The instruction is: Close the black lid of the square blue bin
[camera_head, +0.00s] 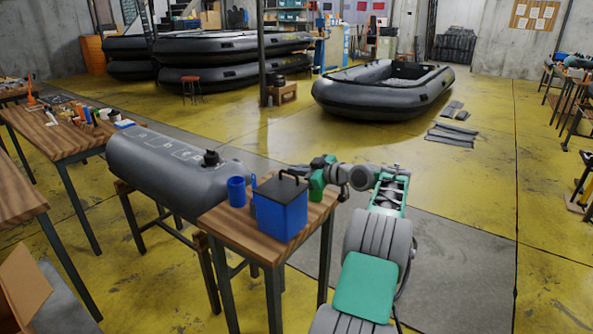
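The square blue bin (281,219) stands upright on a small wooden table. Its black lid (279,189) shows as a dark panel over the bin's top, with a thin black handle arching above its back edge. I cannot tell from this view whether the lid lies fully flat on the rim.
A blue cup (236,191) and a thin blue item stand left of the bin on the small table (250,240). A grey inflatable tube (165,165) lies left of it. A tool-covered workbench (50,140) is farther left. Yellow floor is open on the right.

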